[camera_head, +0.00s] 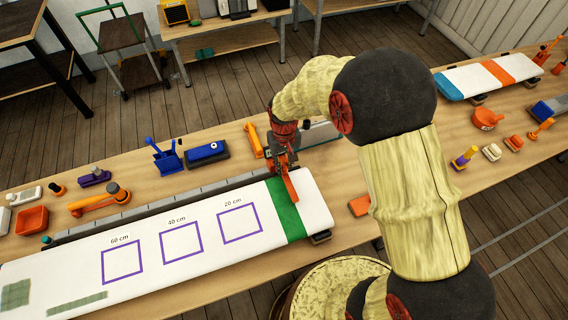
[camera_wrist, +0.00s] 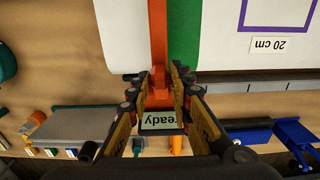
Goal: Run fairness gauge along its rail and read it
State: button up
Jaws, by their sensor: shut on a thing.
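The fairness gauge (camera_head: 291,188) is orange, with a long bar reaching over the white board. My gripper (camera_head: 283,166) is shut on the gauge at the board's right end. In the wrist view the gripper (camera_wrist: 160,84) has a finger on each side of the orange gauge (camera_wrist: 158,40). Its small display (camera_wrist: 160,120) reads "ready", upside down. The bar lies beside the green band (camera_wrist: 183,35), on its end side. The grey rail (camera_head: 170,207) runs along the board's back edge. The white board (camera_head: 150,290) has purple squares marked 20 cm (camera_head: 240,224), 40 cm (camera_head: 181,241) and 60 cm (camera_head: 122,260).
Behind the rail stand a blue holder (camera_head: 166,158), a blue box (camera_head: 207,153) and an orange tool (camera_head: 98,202). An orange tray (camera_head: 30,220) sits at the far left. A striped board (camera_head: 487,75) lies at the right. The board's top is clear along the squares.

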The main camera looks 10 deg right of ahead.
grip_shut()
jog(key=shift+s+a, duration=0.65)
jog(key=shift+a, duration=2.65)
jog(key=shift+s+a, duration=0.65)
jog(key=shift+a, duration=2.6)
jog(key=shift+s+a, duration=0.65)
jog(key=shift+a, duration=2.65)
jog(key=shift+s+a+b, duration=0.2)
jog(key=shift+s+a, duration=0.45)
jog(key=shift+a, duration=2.6)
jog(key=shift+s+a+b, duration=0.15)
jog(key=shift+s+a, duration=0.55)
jog(key=shift+a, duration=2.6)
jog(key=shift+s+a+b, duration=0.2)
jog(key=shift+s+a, duration=0.45)
jog(key=shift+a, duration=2.6)
